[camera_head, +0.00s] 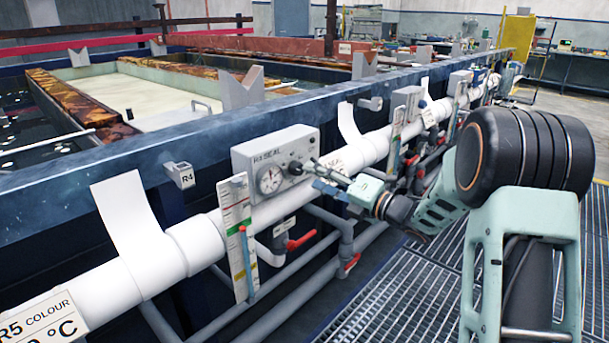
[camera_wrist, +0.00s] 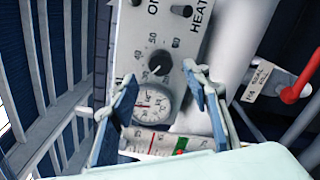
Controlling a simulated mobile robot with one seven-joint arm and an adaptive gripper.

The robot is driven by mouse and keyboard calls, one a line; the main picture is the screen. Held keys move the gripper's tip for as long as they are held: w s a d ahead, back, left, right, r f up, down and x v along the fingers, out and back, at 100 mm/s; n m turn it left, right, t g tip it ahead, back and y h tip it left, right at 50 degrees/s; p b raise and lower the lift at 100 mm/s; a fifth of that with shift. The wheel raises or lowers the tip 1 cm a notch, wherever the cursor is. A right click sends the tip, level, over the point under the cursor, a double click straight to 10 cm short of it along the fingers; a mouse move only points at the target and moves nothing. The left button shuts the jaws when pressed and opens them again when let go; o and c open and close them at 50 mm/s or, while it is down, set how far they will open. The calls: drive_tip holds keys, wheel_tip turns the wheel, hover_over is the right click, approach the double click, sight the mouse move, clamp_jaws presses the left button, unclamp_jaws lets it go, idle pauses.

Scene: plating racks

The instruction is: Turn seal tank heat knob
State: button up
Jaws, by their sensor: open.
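The seal tank control box (camera_head: 250,158) is a grey box marked R4 SEAL on the tank's side, with a round dial gauge (camera_head: 269,180). Its black heat knob (camera_head: 295,168) sits right of the gauge. In the wrist view the knob (camera_wrist: 160,62) has a white pointer line and a scale of numbers around it; the gauge (camera_wrist: 152,103) shows between my fingers. My gripper (camera_head: 317,172) is open in front of the box, its blue-padded fingers (camera_wrist: 160,75) spread either side of the knob. I cannot tell whether they touch it.
A small black switch (camera_wrist: 181,11) sits beyond the knob near the word HEAT. A thick white pipe (camera_head: 210,242) runs behind and below the box. A level strip (camera_head: 237,235) hangs left of it, and red-handled valves (camera_head: 301,241) sit below. Grated floor (camera_head: 385,300) lies in front.

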sight(300, 170)
drive_tip(key=x, duration=0.5)
drive_tip(key=shift+w, duration=0.1)
drive_tip(key=c, duration=1.2)
drive_tip(key=shift+o, duration=0.2)
